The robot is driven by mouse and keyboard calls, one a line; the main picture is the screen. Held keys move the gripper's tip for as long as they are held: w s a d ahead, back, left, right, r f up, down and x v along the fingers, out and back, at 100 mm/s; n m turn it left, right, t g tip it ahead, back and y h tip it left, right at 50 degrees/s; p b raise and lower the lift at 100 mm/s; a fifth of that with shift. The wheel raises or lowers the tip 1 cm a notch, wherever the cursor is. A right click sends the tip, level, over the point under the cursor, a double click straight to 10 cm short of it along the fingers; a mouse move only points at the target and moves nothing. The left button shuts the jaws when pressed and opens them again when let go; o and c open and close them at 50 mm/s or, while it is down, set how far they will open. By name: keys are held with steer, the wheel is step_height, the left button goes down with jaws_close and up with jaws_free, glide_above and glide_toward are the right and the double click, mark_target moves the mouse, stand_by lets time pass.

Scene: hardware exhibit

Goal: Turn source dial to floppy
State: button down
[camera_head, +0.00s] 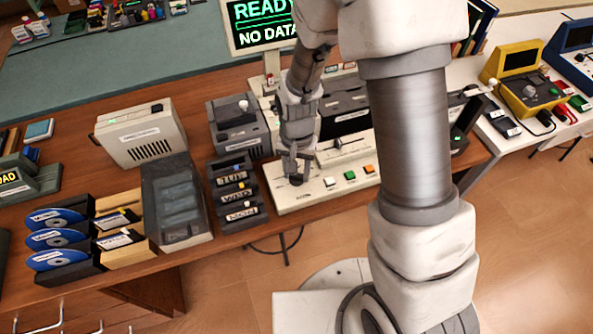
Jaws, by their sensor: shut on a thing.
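A white control panel (312,191) lies near the front edge of the wooden desk. It carries a row of white, green and orange buttons. A dark round dial (297,180) sits at its left end. My gripper (296,174) points down at the panel and is shut on this dial. The fingers cover most of the dial, so its pointer and any source labels cannot be read. A screen (262,24) behind the arm reads "READY" and "NO DATA". A tray of floppy disks (122,263) stands at the front left.
Day-labelled dark cassettes (238,209) lie just left of the panel. A grey box with a clear lid (175,236), a beige drive unit (141,134) and blue discs (55,238) stand further left. A grey joystick unit (238,130) is behind. Yellow and blue consoles occupy the right table.

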stand_by(0.3)
steer(key=shift+c, duration=2)
jaws_free()
steer(key=shift+r, duration=0.15)
step_height(320, 180, up, 17)
steer(key=p, duration=0.2)
steer(key=shift+r, duration=0.1)
steer(key=s+d+r+n+t, duration=0.3)
steer(key=s+d+r+t, duration=0.2)
steer(key=s+d+r, duration=0.6)
step_height(320, 180, up, 3)
steer(key=shift+s+f+t, duration=0.2)
steer(key=shift+s+t, duration=0.1)
steer(key=shift+s, duration=0.7)
